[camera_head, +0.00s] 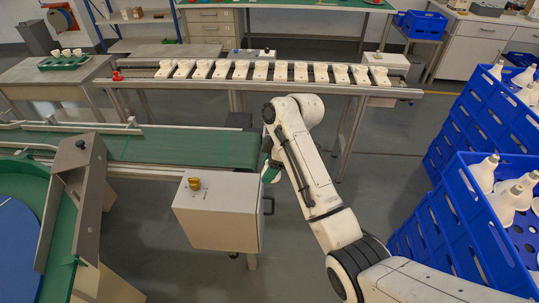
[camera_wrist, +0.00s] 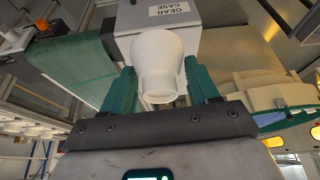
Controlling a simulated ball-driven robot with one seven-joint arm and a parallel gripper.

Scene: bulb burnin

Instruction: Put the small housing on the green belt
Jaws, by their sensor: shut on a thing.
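A small white housing (camera_wrist: 158,62), cup-shaped with a narrower neck, sits between the two green fingers of my gripper (camera_wrist: 160,88) in the wrist view. The fingers are shut on it from both sides. In the head view my gripper (camera_head: 269,172) hangs just right of the belt's right end, and the housing is hidden there. The green belt (camera_head: 170,146) runs from the left to the middle and its visible surface is bare. It also shows in the wrist view (camera_wrist: 75,62) at the upper left.
A grey box (camera_head: 218,215) labelled "GEAR CASE" stands in front of the belt's right end. A sloped metal chute (camera_head: 75,185) crosses at the left. A rail (camera_head: 240,82) with several white pieces lies behind. Blue crates (camera_head: 480,225) holding white parts stand at the right.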

